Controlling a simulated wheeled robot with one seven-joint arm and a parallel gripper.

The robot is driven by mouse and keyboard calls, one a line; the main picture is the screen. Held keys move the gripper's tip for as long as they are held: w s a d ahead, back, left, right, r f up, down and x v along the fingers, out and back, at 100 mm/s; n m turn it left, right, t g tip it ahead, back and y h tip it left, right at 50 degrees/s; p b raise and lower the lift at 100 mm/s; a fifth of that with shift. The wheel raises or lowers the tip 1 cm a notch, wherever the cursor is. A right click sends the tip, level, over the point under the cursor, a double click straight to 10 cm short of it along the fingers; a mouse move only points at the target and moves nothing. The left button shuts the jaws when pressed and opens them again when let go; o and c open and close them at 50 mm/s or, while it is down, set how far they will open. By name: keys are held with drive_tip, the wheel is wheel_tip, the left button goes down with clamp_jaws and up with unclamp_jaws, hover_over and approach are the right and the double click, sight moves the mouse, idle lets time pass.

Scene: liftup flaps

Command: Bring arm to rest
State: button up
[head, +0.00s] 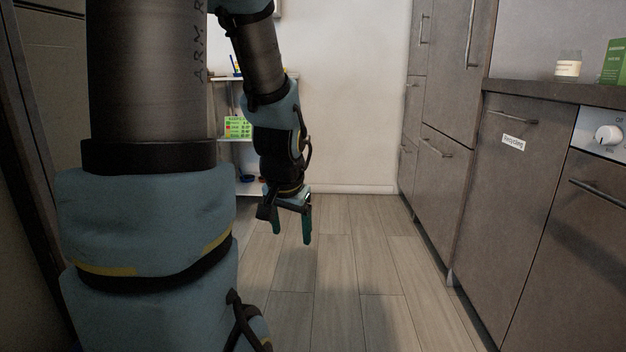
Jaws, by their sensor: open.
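My gripper (291,236) hangs in the middle of the head view, pointing down over the wooden floor. Its two teal fingers are apart with nothing between them. My arm (150,80) fills the left side of the view, with a thick dark and blue-grey section close to the camera. The forearm comes down from the top to the gripper. The gripper touches nothing that I can see.
Grey-brown cabinets (515,200) with bar handles line the right, under a counter (540,91) with a jar (568,66) and a green box (615,62). A shelf (240,140) stands behind my arm. The floor (350,270) between is clear.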

drive_tip(key=s+a+r+n+g+p, duration=0.1)
drive_tip(key=s+a+n+g+p, duration=0.2)
drive_tip(key=s, duration=0.4)
wheel_tip(320, 180, up, 36)
drive_tip(key=p, duration=3.5)
drive_tip(key=shift+d+n, duration=0.3)
drive_tip(key=shift+d, duration=0.15)
drive_tip(key=shift+f, duration=0.1)
drive_tip(key=shift+c, duration=0.3)
